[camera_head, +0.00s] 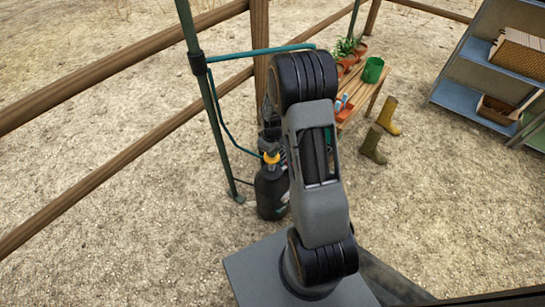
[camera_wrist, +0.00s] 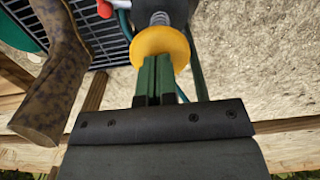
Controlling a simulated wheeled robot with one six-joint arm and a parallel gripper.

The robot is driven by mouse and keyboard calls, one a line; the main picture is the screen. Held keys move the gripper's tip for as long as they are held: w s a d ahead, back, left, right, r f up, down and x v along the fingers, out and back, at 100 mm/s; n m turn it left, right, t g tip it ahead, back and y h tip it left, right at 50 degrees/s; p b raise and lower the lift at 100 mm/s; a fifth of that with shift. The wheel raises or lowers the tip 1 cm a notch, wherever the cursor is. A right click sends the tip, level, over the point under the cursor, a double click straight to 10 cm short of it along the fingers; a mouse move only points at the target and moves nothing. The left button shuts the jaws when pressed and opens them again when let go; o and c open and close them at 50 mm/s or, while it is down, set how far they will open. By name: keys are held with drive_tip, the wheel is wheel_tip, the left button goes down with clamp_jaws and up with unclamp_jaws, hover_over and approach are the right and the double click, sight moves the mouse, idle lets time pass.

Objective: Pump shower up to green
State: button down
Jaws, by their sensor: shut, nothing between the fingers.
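The pump shower is a dark bottle-shaped tank (camera_head: 271,192) standing upright on the gravel, left of my arm, with a yellow collar (camera_head: 271,157) near its top. In the wrist view a yellow disc (camera_wrist: 160,48) surrounds a ribbed grey stem (camera_wrist: 160,18) on a dark body. My gripper (camera_wrist: 157,62) is shut and empty, its green fingers pointing at the yellow disc and overlapping its lower edge. I cannot tell whether they touch it. In the head view my arm hides most of the gripper. No gauge or green mark can be made out.
A green pole (camera_head: 205,95) with a teal hose stands left of the tank, before a wooden fence (camera_head: 120,55). A bench (camera_head: 375,92) with pots, boots (camera_head: 374,145) and a blue shelf (camera_head: 460,97) stand to the right. A black grid (camera_wrist: 103,42) lies beside the disc.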

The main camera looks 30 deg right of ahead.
sight(272, 159)
drive_tip(key=shift+f+b, duration=1.45)
drive_tip(key=shift+f, duration=0.85)
drive_tip(key=shift+r, duration=0.15)
drive_tip(key=shift+r+p, duration=2.35)
drive_tip(key=shift+r, duration=0.4)
drive_tip(key=shift+f+b, duration=2.05)
drive_tip(key=shift+f, duration=0.85)
wheel_tip(272, 159, up, 6)
drive_tip(key=p, duration=0.4)
drive_tip(key=shift+p, duration=0.3)
drive_tip(key=shift+f, duration=0.1)
